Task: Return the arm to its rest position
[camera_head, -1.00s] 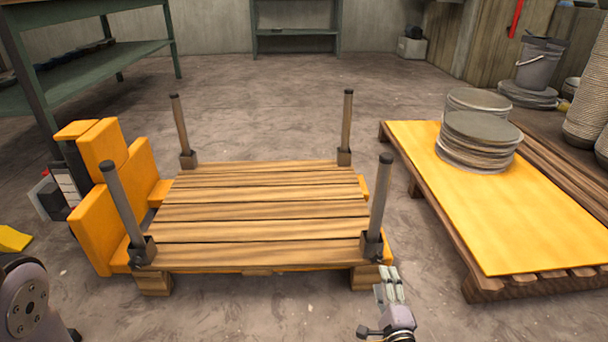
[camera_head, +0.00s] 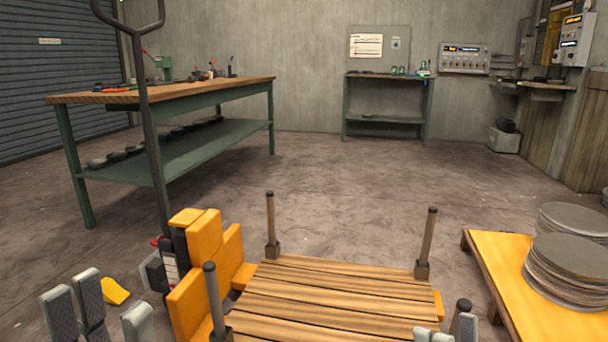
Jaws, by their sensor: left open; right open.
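My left gripper (camera_head: 108,315) shows at the lower left edge of the head view. Its grey padded fingers point up and stand apart, with nothing between them. My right gripper (camera_head: 449,335) shows only as grey fingertips at the bottom edge, near the right front post of the wooden pallet (camera_head: 330,304). Its tips are apart and hold nothing that I can see. The rest of both arms is below the picture.
The pallet has upright posts and sits by a yellow pallet jack (camera_head: 205,262) with a tall handle. At right, a yellow-topped pallet (camera_head: 489,262) carries stacked grey discs (camera_head: 568,270). A workbench (camera_head: 165,93) stands back left. Open floor lies behind the pallets.

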